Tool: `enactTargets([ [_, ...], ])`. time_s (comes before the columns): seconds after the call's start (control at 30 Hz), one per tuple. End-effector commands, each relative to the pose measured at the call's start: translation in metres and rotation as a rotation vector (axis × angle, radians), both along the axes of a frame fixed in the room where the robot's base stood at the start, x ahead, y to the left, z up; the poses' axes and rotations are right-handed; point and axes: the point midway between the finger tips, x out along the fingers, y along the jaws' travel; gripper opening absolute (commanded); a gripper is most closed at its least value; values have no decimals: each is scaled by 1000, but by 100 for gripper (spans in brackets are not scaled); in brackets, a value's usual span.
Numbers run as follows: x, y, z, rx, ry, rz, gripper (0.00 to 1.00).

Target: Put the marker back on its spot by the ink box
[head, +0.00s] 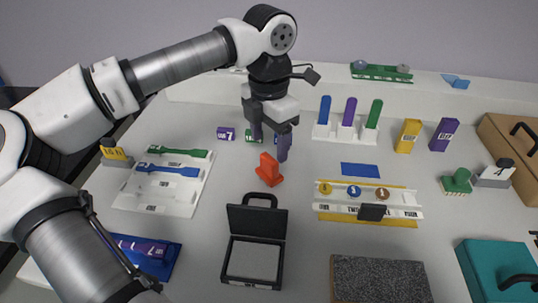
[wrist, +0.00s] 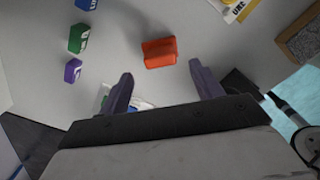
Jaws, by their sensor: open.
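An orange block-shaped piece with a wider base (head: 269,170) stands on the grey table, and I take it for the marker. It also shows in the wrist view (wrist: 159,52), just beyond the fingertips. My gripper (head: 271,146) is open and empty, pointing down behind and slightly above the orange piece, apart from it. Both fingers show in the wrist view (wrist: 161,76) with nothing between them. An open black case with a grey pad (head: 252,258) lies in front of the orange piece; it may be the ink box, but I cannot tell for sure.
Small purple (head: 226,133) and green (head: 254,135) blocks stand behind. A white tray with green and blue bars (head: 170,202) is left. A white rail with discs (head: 330,210) and a blue patch (head: 360,170) are right. A dark slab (head: 380,280) is at front.

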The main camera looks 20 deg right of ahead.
Motion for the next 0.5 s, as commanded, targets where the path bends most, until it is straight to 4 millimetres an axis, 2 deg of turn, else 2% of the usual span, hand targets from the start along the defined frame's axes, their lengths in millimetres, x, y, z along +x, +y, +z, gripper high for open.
enactTargets([
  [0.03,1,0,12,1,-4,1,65],
  [0.2,1,0,43,1,-2,1,65],
  [0.33,0,0,56,0,-1,1,65],
  [0.5,0,0,62,1,0,-1,65],
])
